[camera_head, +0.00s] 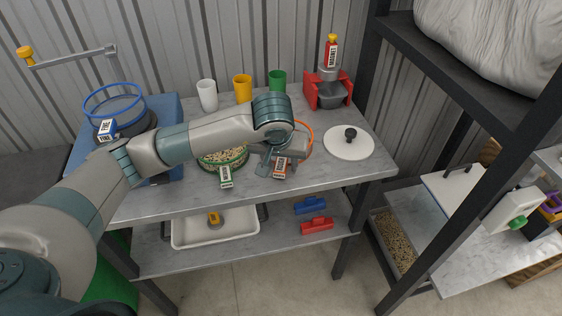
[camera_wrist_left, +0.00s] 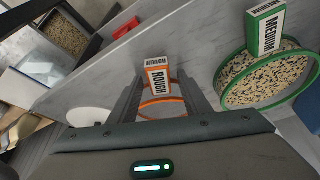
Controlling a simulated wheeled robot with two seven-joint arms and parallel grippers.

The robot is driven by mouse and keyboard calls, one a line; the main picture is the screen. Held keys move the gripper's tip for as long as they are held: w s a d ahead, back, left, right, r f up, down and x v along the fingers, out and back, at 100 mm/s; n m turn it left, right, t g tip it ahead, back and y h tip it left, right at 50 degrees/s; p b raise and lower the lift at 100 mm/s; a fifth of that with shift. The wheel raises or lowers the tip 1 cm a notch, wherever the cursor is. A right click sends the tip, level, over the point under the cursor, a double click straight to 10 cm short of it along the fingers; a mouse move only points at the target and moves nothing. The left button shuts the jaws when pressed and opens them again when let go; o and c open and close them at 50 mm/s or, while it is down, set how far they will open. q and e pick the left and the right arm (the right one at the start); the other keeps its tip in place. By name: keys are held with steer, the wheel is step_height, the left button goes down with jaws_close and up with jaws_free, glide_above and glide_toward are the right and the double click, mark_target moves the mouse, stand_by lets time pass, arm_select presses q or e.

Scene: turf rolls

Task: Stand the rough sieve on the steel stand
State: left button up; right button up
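The rough sieve is an orange ring (camera_head: 311,136) with a white and orange ROUGH label (camera_head: 280,168), at the front middle of the grey table. My arm hides part of the ring. In the left wrist view its ROUGH label (camera_wrist_left: 157,78) shows between my fingers, with part of the ring below. My left gripper (camera_head: 272,158) is at the label; its fingers (camera_wrist_left: 160,85) look spread, with gaps on both sides of the label. I cannot clearly identify the steel stand. My right gripper is not in view.
The green MEDIUM sieve (camera_head: 234,163), holding seeds, is just left of the gripper. A blue FINE sieve (camera_head: 88,104) sits on a blue unit (camera_head: 167,108). Cups, a red-sided device (camera_head: 311,90) and a white lid (camera_head: 362,148) stand around. A dark shelf post (camera_head: 455,165) rises at right.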

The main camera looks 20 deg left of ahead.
arm_select(q)
steer(key=shift+r, duration=0.15)
steer(key=a+b+v, duration=0.1)
steer(key=v, duration=1)
steer(key=shift+s+d+r, duration=0.2)
steer(key=shift+d+r, duration=0.2)
steer(key=shift+d, duration=0.1)
